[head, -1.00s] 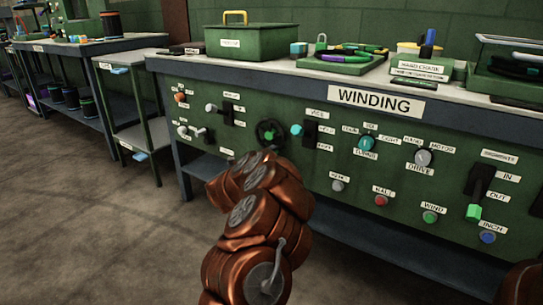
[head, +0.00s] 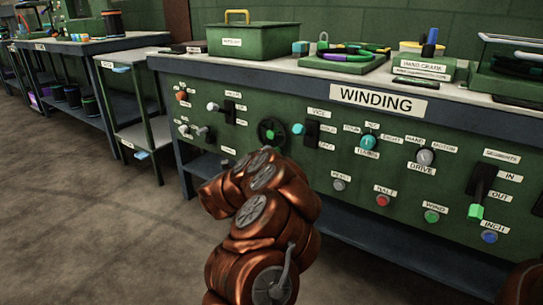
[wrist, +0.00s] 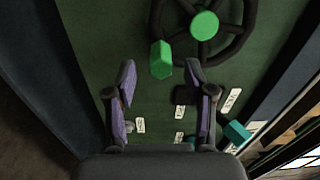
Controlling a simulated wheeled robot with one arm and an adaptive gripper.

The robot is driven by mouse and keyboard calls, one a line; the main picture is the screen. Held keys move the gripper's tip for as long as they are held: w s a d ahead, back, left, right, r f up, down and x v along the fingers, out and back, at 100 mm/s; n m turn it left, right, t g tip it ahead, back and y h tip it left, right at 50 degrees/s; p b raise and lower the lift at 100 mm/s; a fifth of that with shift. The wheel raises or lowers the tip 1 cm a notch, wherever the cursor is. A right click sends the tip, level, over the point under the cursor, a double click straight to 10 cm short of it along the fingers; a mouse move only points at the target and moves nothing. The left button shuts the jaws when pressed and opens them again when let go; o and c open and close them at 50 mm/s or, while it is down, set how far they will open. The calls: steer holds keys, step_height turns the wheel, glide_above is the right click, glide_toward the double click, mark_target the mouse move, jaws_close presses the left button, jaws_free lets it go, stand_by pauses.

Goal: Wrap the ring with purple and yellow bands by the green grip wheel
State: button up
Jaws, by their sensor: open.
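The dark hand wheel (wrist: 237,45) with a green hub (wrist: 204,25) and a green grip (wrist: 161,60) is on the green panel. It also shows in the head view (head: 271,131), just above my arm. My gripper (wrist: 161,82) is open and empty in the wrist view. The green grip is in line with the gap between its purple-padded fingers, at or just beyond the tips; contact is not clear. In the head view my arm hides the gripper. Rings lie on a green tray (head: 335,67) on the bench; one (head: 350,49) has purple and yellow parts, though its exact bands are too small to tell.
The winding bench (head: 440,97) holds a green box (head: 254,41) and other items. Its front panel has several knobs, levers and buttons close to the wheel, including a teal knob (head: 298,129). Shelving with spools stands left. The floor at front left is clear.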

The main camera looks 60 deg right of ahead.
steer(key=a, duration=0.8)
steer(key=shift+w, duration=0.15)
